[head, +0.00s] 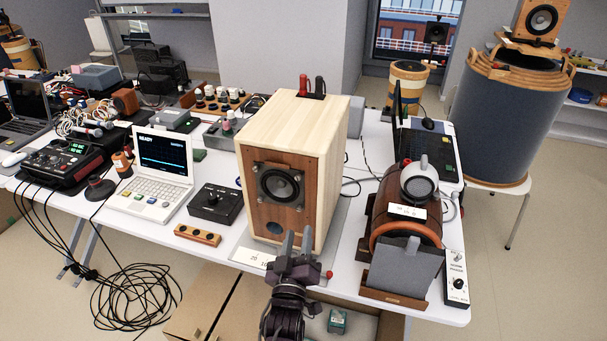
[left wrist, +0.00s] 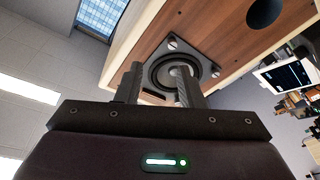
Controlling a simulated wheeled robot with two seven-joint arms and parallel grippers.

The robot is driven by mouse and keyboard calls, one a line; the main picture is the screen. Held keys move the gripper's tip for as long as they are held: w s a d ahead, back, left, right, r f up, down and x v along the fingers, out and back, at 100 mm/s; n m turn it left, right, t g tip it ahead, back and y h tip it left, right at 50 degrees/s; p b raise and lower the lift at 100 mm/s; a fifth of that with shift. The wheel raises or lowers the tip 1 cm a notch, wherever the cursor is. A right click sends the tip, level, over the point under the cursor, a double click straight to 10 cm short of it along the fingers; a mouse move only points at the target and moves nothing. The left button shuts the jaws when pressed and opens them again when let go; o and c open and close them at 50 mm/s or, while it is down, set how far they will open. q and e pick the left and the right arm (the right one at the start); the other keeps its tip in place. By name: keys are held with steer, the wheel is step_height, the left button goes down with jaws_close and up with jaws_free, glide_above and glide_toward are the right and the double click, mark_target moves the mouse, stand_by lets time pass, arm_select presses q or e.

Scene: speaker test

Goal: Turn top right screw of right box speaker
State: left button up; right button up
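A pale wooden box speaker (head: 325,135) stands upright on the table, its brown front panel carrying a dark driver (head: 279,185) on a square plate. My left gripper (head: 297,241) is in front of the box's lower right, below the driver in the picture. In the left wrist view its two fingers (left wrist: 158,84) stand apart with nothing between them, and the driver (left wrist: 160,75) shows behind them. Pale screw heads (left wrist: 173,43) show at plate corners there; the fingers partly cover the plate, so the top right screw cannot be made out. My right gripper is not in view.
A barrel-shaped speaker (head: 376,212) with a grey panel stands to the right. A black control box (head: 216,204) and a white laptop (head: 152,185) are at the left. A smaller box speaker (head: 522,22) sits on a large barrel (head: 505,125) at the back right.

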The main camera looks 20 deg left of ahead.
arm_select(q)
steer(key=n+t+y, duration=0.1)
steer(key=n+y, duration=0.1)
glide_toward(297, 177)
steer(key=p+x, duration=0.2)
steer(key=x, duration=0.4)
steer(key=shift+w+r+p, duration=0.15)
steer(key=shift+w+p, duration=0.1)
steer(key=shift+p, duration=0.1)
steer(key=shift+w+a+r, duration=0.1)
steer(key=shift+w+a, duration=0.1)
steer(key=shift+w, duration=0.35)
steer(key=shift+c, duration=0.7)
jaws_close()
